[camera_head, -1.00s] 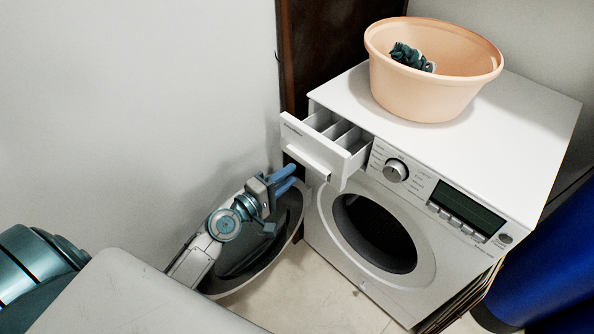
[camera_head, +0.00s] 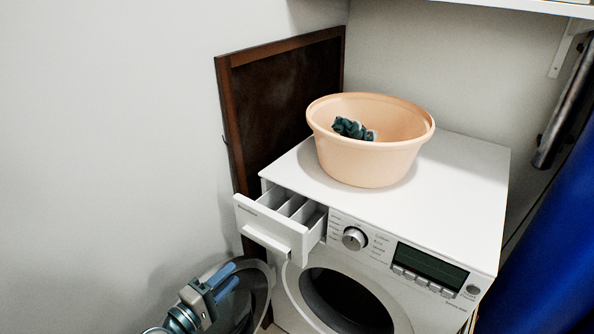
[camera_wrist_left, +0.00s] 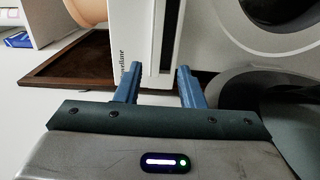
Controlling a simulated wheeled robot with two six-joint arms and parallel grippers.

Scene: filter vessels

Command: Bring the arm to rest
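My left gripper (camera_head: 224,279) is low at the left in the head view, in front of the open round washer door (camera_head: 255,290). Its two blue fingers are apart with nothing between them. In the left wrist view the fingers (camera_wrist_left: 157,84) point toward the white detergent drawer (camera_wrist_left: 140,40). In the head view the drawer (camera_head: 270,226) is pulled out of the white washing machine (camera_head: 460,190), above and right of the gripper. My right gripper is not in view.
A peach basin (camera_head: 365,160) holding a dark green cloth (camera_head: 352,129) stands on the washer top. A dark framed board (camera_head: 285,110) leans at the wall behind. A blue cylinder (camera_head: 550,260) is at the right. The wall at the left is bare.

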